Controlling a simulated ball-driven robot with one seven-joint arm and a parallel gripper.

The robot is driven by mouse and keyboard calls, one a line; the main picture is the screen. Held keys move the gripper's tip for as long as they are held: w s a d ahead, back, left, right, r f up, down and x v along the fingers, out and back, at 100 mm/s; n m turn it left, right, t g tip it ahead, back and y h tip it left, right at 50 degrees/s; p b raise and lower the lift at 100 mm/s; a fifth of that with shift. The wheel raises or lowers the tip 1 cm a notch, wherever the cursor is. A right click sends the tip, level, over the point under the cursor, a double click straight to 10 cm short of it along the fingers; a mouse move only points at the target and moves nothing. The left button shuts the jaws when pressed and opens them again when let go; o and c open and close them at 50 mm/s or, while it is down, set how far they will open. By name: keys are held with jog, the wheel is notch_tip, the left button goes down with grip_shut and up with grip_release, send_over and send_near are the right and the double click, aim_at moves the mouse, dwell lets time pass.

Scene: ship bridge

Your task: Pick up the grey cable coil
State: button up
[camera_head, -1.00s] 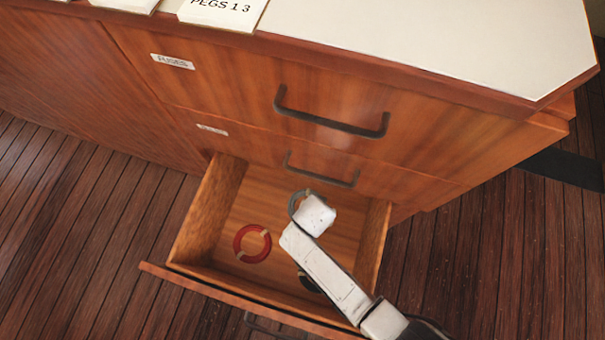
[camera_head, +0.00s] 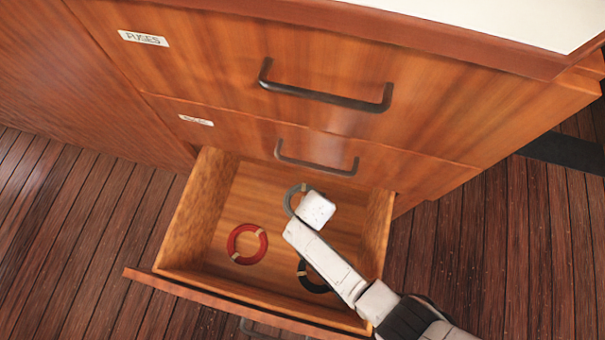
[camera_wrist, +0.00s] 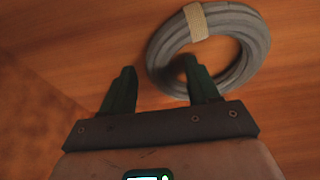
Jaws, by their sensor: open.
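The grey cable coil (camera_head: 290,198) lies at the back of the open bottom drawer (camera_head: 180,268), partly hidden by my arm's white end in the head view. In the wrist view the coil (camera_wrist: 252,50) is a thick ring with a beige tie at its upper side. My gripper (camera_wrist: 160,78) is open and empty. Its right finger overlaps the coil's left lower part and its left finger is outside the ring, left of it. Whether a finger touches the coil cannot be told. In the head view the fingers are hidden.
A red coil (camera_head: 247,244) lies in the drawer's left part. A black coil (camera_head: 310,278) lies partly under my arm. The drawer walls enclose the coils. Two closed drawer fronts with dark handles (camera_head: 325,95) stand above. A light worktop (camera_head: 500,18) is higher up.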

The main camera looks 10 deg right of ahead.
jog(key=shift+c, duration=0.3)
grip_shut()
jog(key=shift+r, duration=0.1)
